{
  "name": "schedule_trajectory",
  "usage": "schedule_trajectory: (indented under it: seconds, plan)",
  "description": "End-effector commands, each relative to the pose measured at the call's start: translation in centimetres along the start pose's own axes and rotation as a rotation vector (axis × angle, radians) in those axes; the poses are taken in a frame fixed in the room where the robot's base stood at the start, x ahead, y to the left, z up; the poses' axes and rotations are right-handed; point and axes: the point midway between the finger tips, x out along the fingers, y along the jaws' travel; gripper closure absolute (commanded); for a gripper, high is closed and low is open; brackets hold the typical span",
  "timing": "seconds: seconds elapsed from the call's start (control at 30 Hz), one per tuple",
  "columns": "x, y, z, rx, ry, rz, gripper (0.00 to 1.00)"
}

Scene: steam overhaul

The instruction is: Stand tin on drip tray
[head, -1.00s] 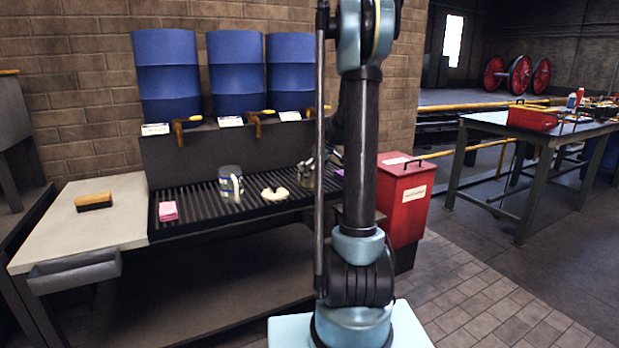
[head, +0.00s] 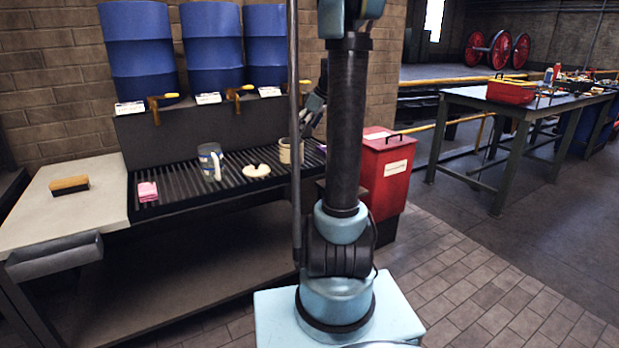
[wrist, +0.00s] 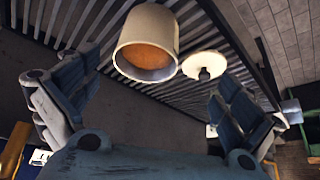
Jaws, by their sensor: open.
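A cream tin (head: 291,151) stands upright on the right part of the slatted drip tray (head: 172,192). In the wrist view the tin (wrist: 150,22) shows its open mouth and orange-brown inside towards the camera, over the tray's slats. My gripper (head: 316,106) is above and just right of the tin in the head view, partly hidden behind my arm. In the wrist view its fingers (wrist: 160,72) are spread wide, with the tin beyond them and nothing held.
A cream disc-like piece (head: 256,170), a grey-blue mug (head: 209,162) and a pink block (head: 147,191) lie along the tray. Blue drums (head: 212,50) with taps overhang its back. A red bin (head: 385,185) stands to the right. A brush (head: 69,185) lies on the left bench.

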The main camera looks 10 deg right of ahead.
Motion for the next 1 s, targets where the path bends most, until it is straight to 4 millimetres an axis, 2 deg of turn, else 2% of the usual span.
schedule_trajectory:
  seconds: [0.27, 0.5, 0.8, 1.0]
  plan:
    - [-1.2, -8.8, 3.3, 0.161, -0.082, 0.021, 0.00]
    - [-1.5, -15.8, 7.5, 0.312, -0.150, 0.061, 0.00]
    - [-0.7, -23.4, 14.0, 0.497, -0.220, 0.136, 0.00]
    - [0.5, -27.5, 18.8, 0.617, -0.253, 0.198, 0.00]
